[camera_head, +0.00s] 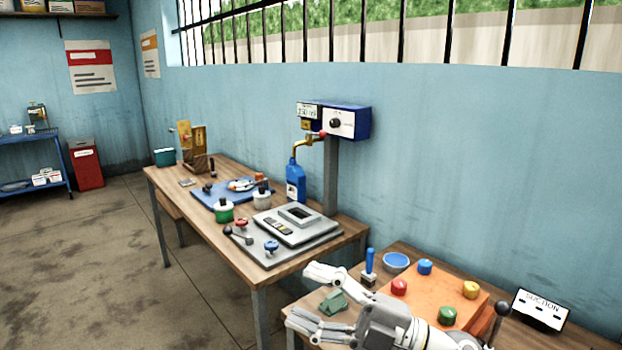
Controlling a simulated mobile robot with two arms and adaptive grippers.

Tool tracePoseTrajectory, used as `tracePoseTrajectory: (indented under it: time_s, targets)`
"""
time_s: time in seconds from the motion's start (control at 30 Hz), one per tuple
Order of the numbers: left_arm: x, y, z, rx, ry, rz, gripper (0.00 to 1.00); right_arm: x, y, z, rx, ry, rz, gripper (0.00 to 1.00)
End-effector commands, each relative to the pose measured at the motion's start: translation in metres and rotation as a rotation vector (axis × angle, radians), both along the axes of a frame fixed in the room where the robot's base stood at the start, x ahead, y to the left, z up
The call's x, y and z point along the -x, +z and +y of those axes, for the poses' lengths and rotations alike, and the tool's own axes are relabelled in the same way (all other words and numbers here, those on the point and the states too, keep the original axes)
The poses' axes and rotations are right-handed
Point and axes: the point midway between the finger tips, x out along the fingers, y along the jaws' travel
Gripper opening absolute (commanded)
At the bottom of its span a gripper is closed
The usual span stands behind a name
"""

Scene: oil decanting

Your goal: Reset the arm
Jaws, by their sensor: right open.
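My right gripper (308,297) is in the lower middle of the head view, at the left end of the near bench (393,255). My left gripper is not in view. A blue bottle (295,182) stands upright below a brass spout (304,148) on the longer bench (288,268), well away from my gripper.
Close to my right arm are a blue-handled tool (370,262), a blue bowl (396,262) and an orange panel (425,298) with coloured knobs. A sign (540,309) stands at the right. A dispenser box (345,122) tops a post. Open floor (110,265) lies left.

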Motion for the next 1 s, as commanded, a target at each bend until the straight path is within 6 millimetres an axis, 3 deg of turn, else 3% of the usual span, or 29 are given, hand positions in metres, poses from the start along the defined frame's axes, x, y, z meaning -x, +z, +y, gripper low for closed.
tracePoseTrajectory:
  time_s: [0.13, 0.27, 0.37, 0.53, 0.67, 0.8, 0.9, 1.0]
  targets:
    - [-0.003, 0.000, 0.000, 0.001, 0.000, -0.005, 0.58, -0.017, 0.014, -0.030, -0.263, -0.213, 0.113, 0.58]
    - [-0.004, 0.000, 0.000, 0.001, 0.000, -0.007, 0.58, -0.036, 0.001, -0.070, -0.429, -0.433, 0.255, 0.58]
    - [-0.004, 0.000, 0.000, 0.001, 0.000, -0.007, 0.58, -0.045, -0.026, -0.105, -0.513, -0.611, 0.395, 0.58]
    - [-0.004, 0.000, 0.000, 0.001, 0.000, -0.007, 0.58, -0.039, -0.102, -0.159, -0.566, -0.909, 0.683, 0.58]
    - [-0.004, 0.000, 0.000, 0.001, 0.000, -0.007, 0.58, -0.010, -0.173, -0.190, -0.530, -1.114, 0.943, 0.58]
    - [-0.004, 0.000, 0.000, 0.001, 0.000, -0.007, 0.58, 0.047, -0.247, -0.208, -0.421, -1.285, 1.240, 0.58]
    - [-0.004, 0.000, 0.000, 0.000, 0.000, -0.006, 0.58, 0.093, -0.286, -0.212, -0.320, -1.360, 1.431, 0.58]
    - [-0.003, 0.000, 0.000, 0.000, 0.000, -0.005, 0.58, 0.137, -0.313, -0.211, -0.217, -1.402, 1.591, 0.58]
